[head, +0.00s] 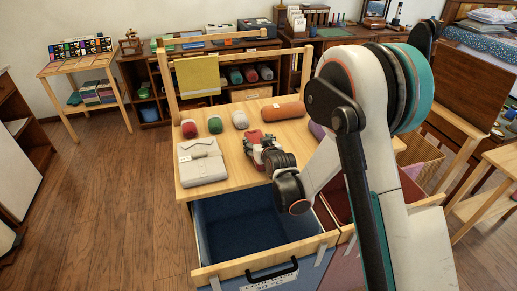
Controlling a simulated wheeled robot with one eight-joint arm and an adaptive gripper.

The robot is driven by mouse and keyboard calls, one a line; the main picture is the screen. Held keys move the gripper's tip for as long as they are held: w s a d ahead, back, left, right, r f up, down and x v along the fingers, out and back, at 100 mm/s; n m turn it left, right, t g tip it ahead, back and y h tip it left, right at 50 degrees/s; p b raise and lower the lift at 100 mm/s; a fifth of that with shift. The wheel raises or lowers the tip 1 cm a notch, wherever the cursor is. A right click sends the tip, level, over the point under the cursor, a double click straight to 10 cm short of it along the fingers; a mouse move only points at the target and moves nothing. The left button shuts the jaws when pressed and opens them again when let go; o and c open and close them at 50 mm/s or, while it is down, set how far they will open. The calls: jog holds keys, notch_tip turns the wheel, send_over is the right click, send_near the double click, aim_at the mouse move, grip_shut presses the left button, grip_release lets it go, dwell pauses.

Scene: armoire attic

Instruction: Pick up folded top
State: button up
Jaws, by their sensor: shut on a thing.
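A pale grey folded top (201,162) lies flat on the left of the light wooden tabletop (225,189). My gripper (256,147) is over the middle of the tabletop, to the right of the folded top and apart from it. It is shut on a small red thing (254,136), which is mostly hidden by the fingers. I cannot tell what this thing is or whether it touches the tabletop.
Red, green and grey rolls (214,125) and a large orange-brown roll (284,111) lie along the tabletop's back. A yellow-green cloth (197,76) hangs on a rail behind. An open blue-lined drawer (245,222) juts out in front. Open floor lies left.

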aim_at(258, 142)
jog(key=shift+r+p, duration=0.3)
jog(key=shift+r, duration=0.15)
jog(key=shift+c, duration=1.4)
notch_tip(258, 142, up, 19)
jog(key=p, duration=0.7)
jog(key=shift+f, duration=0.1)
